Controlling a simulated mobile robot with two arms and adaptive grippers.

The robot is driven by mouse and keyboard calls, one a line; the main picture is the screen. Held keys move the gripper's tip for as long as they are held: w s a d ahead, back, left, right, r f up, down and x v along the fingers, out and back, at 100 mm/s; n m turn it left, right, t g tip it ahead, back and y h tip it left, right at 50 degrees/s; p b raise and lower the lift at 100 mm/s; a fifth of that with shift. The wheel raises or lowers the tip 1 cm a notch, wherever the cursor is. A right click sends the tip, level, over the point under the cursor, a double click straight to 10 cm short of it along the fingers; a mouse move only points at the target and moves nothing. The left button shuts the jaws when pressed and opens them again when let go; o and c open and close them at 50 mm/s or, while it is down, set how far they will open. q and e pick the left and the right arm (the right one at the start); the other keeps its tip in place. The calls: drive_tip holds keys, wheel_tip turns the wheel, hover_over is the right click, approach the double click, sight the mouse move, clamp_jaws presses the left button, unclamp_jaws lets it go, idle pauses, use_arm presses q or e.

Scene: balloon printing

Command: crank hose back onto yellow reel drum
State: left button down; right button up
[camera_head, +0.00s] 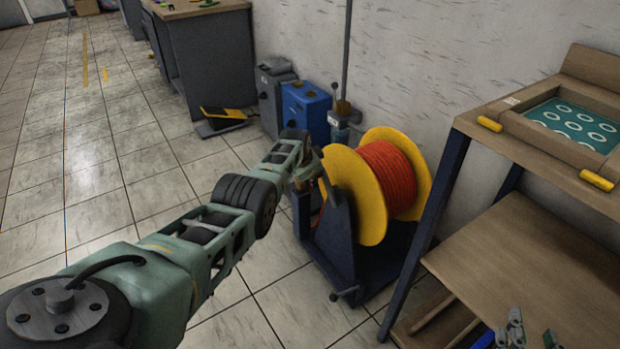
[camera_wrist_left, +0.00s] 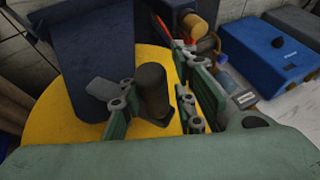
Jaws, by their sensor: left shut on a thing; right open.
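The yellow reel drum (camera_head: 357,195) stands in a dark blue frame (camera_head: 335,240), with red-orange hose (camera_head: 388,180) wound around its core. My left gripper (camera_head: 312,168) is at the left side of the reel. In the left wrist view its green fingers (camera_wrist_left: 155,112) are shut on the dark crank handle (camera_wrist_left: 152,88), in front of the yellow flange (camera_wrist_left: 75,95). The head view hides most of this grip behind the arm. My right gripper (camera_head: 533,338) shows only its fingertips at the bottom edge, open, in front of the wooden shelf.
A wooden workbench (camera_head: 545,150) with a lower shelf (camera_head: 530,260) and blue legs stands close at the reel's right. A blue box (camera_head: 306,110) and a grey box (camera_head: 272,98) stand behind the reel by the wall. The tiled floor (camera_head: 120,170) at left is clear.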

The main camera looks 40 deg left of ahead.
use_arm(q)
drive_tip(key=shift+s+a+f, duration=0.1)
drive_tip(key=shift+s+f, duration=0.05)
idle(0.8)
drive_tip(key=c, duration=1.6)
unclamp_jaws()
drive_tip(key=shift+c, duration=0.2)
drive_tip(key=shift+o, duration=0.4)
drive_tip(key=shift+r, duration=0.25)
drive_tip(key=shift+r, duration=0.4)
drive_tip(key=v, duration=1.1)
drive_tip(key=shift+s, duration=0.2)
drive_tip(key=shift+f, duration=0.15)
drive_tip(key=shift+c, duration=0.5)
